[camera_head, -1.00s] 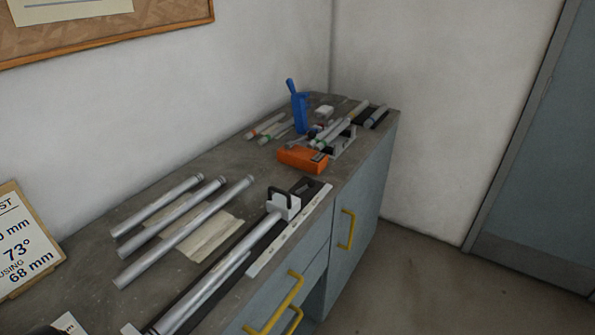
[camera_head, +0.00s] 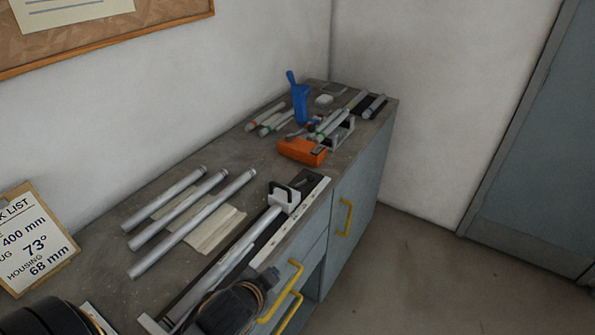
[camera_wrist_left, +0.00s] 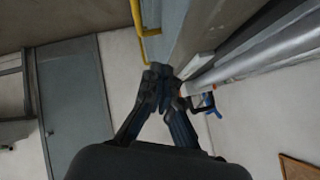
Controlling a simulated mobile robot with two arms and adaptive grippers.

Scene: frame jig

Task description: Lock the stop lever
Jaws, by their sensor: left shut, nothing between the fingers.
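The stop is a white block (camera_head: 285,198) with a dark lever (camera_head: 275,189) on top, set on the dark rail (camera_head: 225,265) of the jig along the bench's front edge. Whether the lever is locked is too small to tell. A silver tube lies in the rail up to the block. My left gripper (camera_head: 268,277) shows in the head view over the front edge, nearer to me than the stop and apart from it. In the left wrist view its fingertips (camera_wrist_left: 163,74) are together and empty, beside the bench edge and rail. My right gripper is not in view.
Several silver tubes (camera_head: 190,225) lie on the bench to the left of the jig. An orange tool (camera_head: 301,151), a blue holder (camera_head: 300,104) and more tubes sit at the far end. Yellow drawer handles (camera_head: 280,292) stick out from the front. A spec board (camera_head: 32,240) stands at left.

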